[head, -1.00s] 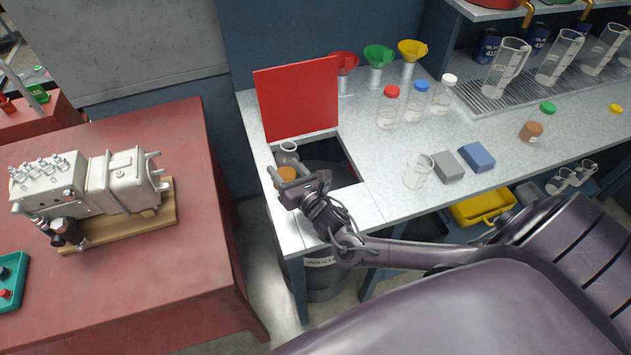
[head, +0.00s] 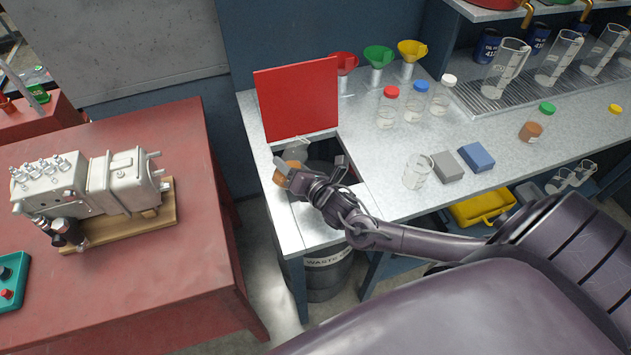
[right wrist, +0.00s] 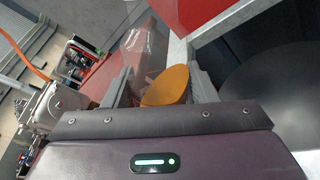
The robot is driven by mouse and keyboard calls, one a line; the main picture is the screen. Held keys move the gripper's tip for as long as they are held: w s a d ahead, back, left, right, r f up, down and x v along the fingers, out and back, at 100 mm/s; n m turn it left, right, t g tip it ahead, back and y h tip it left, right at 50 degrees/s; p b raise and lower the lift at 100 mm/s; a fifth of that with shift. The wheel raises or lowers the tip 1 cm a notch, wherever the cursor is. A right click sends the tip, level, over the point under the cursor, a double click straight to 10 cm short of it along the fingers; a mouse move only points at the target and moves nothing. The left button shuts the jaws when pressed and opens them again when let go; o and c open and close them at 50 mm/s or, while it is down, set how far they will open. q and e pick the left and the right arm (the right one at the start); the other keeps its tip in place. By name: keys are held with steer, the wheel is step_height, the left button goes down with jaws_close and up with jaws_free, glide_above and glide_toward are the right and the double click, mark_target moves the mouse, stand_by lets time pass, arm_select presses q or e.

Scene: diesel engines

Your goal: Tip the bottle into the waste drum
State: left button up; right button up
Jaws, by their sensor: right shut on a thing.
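My right gripper (head: 287,169) is shut on a clear bottle (head: 296,152) with orange-brown liquid in it. The bottle is at the left side of the square opening in the bench and looks tilted in the head view. In the right wrist view the orange liquid (right wrist: 168,87) shows between the fingers, with clear bottle wall (right wrist: 147,52) beyond it. The waste drum (head: 328,275) stands under the bench opening, its label partly hidden by the bench edge. A dark round surface (right wrist: 280,95), apparently the drum, shows at the right of the wrist view. My left gripper is not in view.
A red panel (head: 298,100) stands upright behind the opening. To its right are capped bottles (head: 388,106), a clear beaker (head: 417,172), and grey (head: 447,166) and blue blocks (head: 477,157). A red table (head: 190,270) with an engine part stands left, across a gap.

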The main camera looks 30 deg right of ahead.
steer(key=shift+a+r+m, duration=0.15)
steer(key=shift+m, duration=0.25)
steer(key=shift+a+y, duration=0.15)
steer(key=shift+y, duration=0.15)
steer(key=shift+r+p, duration=0.1)
steer(key=shift+p, duration=0.2)
steer(key=shift+m+g, duration=0.3)
steer(key=shift+s+r+m+p, duration=0.1)
steer(key=shift+r+m+p, duration=0.15)
steer(key=shift+m+p, duration=0.05)
steer(key=shift+f, duration=0.25)
steer(key=shift+a+f+b, duration=0.15)
steer(key=shift+f+b, duration=0.05)
steer(key=shift+b, duration=0.1)
